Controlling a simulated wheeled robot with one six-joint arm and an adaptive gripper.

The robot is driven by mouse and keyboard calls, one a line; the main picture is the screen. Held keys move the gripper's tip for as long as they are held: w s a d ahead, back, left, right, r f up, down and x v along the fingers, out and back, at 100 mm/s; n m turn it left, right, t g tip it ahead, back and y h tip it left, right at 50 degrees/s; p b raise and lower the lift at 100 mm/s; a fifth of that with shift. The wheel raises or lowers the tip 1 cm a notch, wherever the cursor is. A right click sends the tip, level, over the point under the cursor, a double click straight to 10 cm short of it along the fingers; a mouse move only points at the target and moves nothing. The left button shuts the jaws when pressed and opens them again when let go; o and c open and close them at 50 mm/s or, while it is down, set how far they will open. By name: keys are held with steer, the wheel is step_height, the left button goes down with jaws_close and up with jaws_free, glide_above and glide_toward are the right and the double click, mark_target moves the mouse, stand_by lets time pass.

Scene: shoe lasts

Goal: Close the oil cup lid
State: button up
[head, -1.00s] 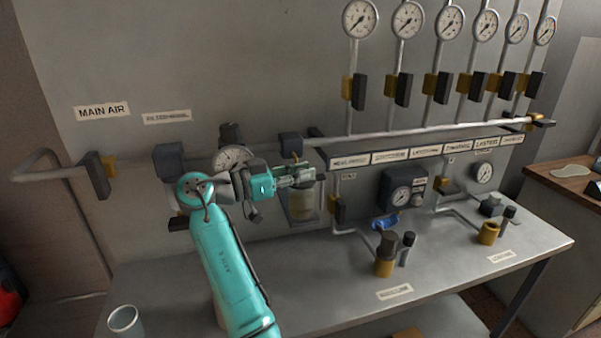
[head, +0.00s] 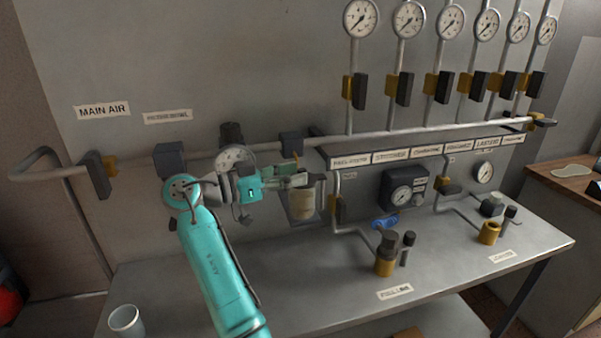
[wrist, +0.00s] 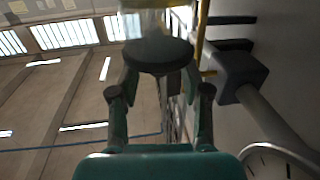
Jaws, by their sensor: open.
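A clear jar with pale yellowish contents (head: 303,206) hangs below the pipe at the centre of the head view; it looks like the oil cup, but I cannot be sure. My gripper (head: 312,181) is at the top of this jar, reaching from the left. In the wrist view, a dark round disc (wrist: 157,54) lies between my open fingers, with part of a clear yellowish vessel (wrist: 157,20) beyond it. The fingertips are partly hidden behind the disc. I cannot tell whether they touch it, nor how the lid stands.
A pipe (head: 400,134) with dark valve blocks runs above the gripper, and a round gauge (head: 232,158) is close to the wrist. A brass fitting with a dark top (head: 385,266) and an open brass cup (head: 489,233) stand on the bench. The bench front is mostly clear.

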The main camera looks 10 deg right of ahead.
steer(key=v, duration=0.9)
steer(key=shift+a, duration=0.2)
